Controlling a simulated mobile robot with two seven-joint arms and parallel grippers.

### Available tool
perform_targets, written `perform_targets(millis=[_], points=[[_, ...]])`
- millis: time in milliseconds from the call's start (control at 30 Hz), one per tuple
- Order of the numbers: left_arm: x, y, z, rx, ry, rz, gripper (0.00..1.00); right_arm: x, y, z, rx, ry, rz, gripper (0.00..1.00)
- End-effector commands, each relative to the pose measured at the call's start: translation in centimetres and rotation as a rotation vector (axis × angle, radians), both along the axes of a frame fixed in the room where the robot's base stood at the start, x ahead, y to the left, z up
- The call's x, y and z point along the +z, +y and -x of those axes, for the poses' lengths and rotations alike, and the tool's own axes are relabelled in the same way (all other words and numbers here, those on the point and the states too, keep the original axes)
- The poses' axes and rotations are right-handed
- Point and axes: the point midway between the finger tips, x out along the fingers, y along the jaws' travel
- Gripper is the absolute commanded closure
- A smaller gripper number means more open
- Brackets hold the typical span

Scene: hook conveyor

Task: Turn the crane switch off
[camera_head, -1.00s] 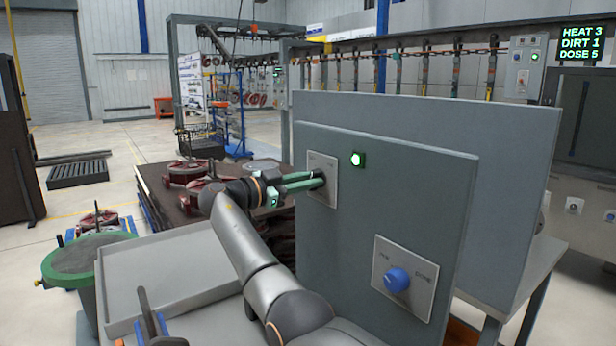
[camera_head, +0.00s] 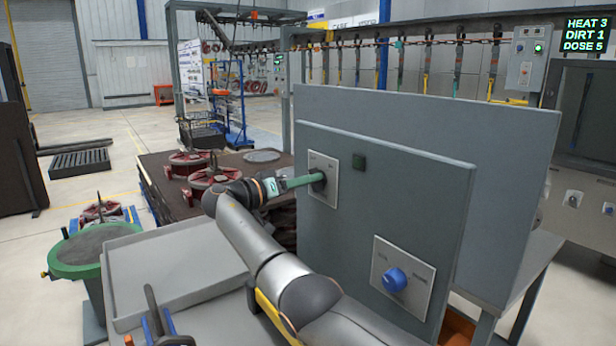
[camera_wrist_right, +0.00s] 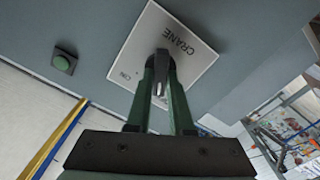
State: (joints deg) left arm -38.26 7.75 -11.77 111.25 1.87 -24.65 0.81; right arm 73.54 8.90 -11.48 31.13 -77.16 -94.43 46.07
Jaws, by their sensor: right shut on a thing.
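The crane switch is a dark lever on a pale plate (camera_head: 329,190) on the grey panel's left part. In the right wrist view, its plate (camera_wrist_right: 190,55) reads CRANE, with ON at the left; any OFF mark is hidden. My right gripper (camera_head: 318,178) reaches the plate. Its green fingers (camera_wrist_right: 163,75) are shut on the dark lever, one on each side. The square green lamp (camera_head: 359,162) beside the plate is dark; it also shows unlit in the wrist view (camera_wrist_right: 64,61).
A blue knob (camera_head: 394,280) sits on another plate lower right on the same panel. A grey tray (camera_head: 180,275) and a green-rimmed drum (camera_head: 82,250) stand at the left. Red castings (camera_head: 215,178) lie on a dark table behind my arm.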

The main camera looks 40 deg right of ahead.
Motion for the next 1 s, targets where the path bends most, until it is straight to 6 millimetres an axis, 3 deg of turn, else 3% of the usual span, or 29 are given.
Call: perform_targets(millis=[400, 933, 967, 1000], points=[[0.1, 0.8, 0.35, 0.013, 0.008, -0.011, 1.0, 0.07, 0.0, -0.1, 0.001, 0.171, -0.019, 1.0], [0.28, 0.65, 0.26, 0.013, 0.003, -0.007, 1.0, 0.03, 0.01, -0.12, 0.002, 0.193, -0.02, 1.0], [0.3, 0.62, 0.25, 0.013, 0.002, -0.007, 1.0, 0.03, 0.01, -0.12, 0.002, 0.192, -0.02, 0.77], [0.34, 0.59, 0.24, 0.012, 0.002, -0.007, 1.0, 0.03, 0.01, -0.12, 0.002, 0.192, -0.02, 0.72]])
